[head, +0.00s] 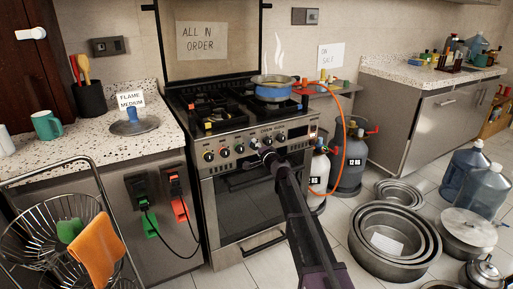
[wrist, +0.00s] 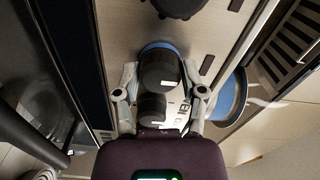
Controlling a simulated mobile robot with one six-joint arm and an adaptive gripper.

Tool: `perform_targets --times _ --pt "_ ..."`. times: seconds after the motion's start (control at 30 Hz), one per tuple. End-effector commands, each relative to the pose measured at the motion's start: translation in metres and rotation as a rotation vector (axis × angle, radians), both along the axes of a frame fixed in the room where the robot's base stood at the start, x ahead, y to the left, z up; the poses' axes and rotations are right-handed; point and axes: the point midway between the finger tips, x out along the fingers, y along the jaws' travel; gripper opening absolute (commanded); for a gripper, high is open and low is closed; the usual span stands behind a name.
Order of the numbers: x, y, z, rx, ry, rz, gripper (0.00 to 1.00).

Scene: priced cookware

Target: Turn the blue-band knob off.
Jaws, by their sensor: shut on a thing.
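The steel stove (head: 228,172) has a row of dark knobs on its front panel. My gripper (head: 262,147) reaches the right half of that row in the head view and covers the knob there. In the wrist view, the dark blue-band knob (wrist: 158,70) stands between the two fingers of my gripper (wrist: 160,78), its blue ring showing at the base. The fingers are closed on its sides. A second dark round piece shows just below it; I cannot tell whether it is part of the same knob. The setting is not readable.
A blue pot (head: 272,88) steams on the right of the hob; a blue rounded shape (wrist: 228,96) shows right of the fingers in the wrist view. Gas cylinders (head: 352,158) with an orange hose stand right of the stove. Steel pots (head: 392,262) and water jugs (head: 484,188) crowd the floor at right.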

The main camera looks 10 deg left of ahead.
Motion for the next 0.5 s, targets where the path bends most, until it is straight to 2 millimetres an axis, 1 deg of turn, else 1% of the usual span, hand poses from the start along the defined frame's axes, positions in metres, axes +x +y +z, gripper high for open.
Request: perform_targets --times 0.03,0.3,0.33,0.37,0.4,0.43,0.5 --pt "0.0028 -0.0006 0.0004 -0.002 -0.001 -0.004 0.06" --pt "0.0026 -0.0006 0.0003 -0.002 -0.001 -0.004 0.06" --pt "0.0025 -0.0007 0.0003 -0.002 -0.001 -0.004 0.62" --pt "0.0025 -0.0007 0.0003 -0.002 -0.001 -0.004 0.71" --pt "0.0022 -0.0006 0.0003 -0.002 -0.001 -0.004 0.83" --pt "0.0020 -0.0006 0.0002 -0.002 -0.001 -0.003 0.87" --pt "0.0015 -0.0004 0.0002 -0.002 -0.001 -0.002 0.87"
